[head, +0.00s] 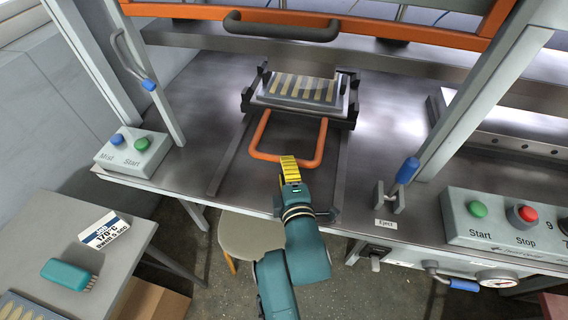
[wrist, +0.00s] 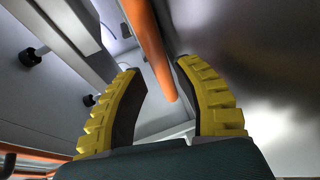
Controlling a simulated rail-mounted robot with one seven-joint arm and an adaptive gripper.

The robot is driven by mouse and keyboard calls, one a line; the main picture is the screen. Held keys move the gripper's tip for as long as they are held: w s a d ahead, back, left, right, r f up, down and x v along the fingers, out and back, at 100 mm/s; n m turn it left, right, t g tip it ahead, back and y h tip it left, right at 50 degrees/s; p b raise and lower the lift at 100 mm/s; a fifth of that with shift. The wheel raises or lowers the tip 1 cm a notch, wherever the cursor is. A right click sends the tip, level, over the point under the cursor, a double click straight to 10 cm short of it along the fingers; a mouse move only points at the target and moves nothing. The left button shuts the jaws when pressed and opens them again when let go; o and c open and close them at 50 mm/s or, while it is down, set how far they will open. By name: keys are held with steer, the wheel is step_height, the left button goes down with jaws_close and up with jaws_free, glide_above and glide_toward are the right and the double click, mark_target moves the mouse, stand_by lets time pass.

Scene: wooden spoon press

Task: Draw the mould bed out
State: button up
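The mould bed (head: 258,98) is a dark-framed plate with pale spoon-shaped strips, on two rails under the press. An orange loop handle (head: 321,142) sticks out from its front. My gripper (head: 288,158) is at the middle of the handle's near bar, its yellow fingers overlapping the bar in the head view. In the wrist view my gripper (wrist: 158,68) has its two ribbed yellow fingers apart. An orange bar, which looks like the handle (wrist: 150,45), runs between the fingertips, closer to the right finger. I cannot tell whether it touches.
A dark bar handle (head: 280,27) on an orange-framed guard is above the bed. A Mist/Start box (head: 135,152) is left, and an Eject lever (head: 405,172) and Start/Stop panel (head: 500,222) are right. A stool (head: 250,237) is below the bench edge.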

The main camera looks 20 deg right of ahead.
steer(key=shift+b+x, duration=0.4)
steer(key=shift+x, duration=1.45)
jaws_close()
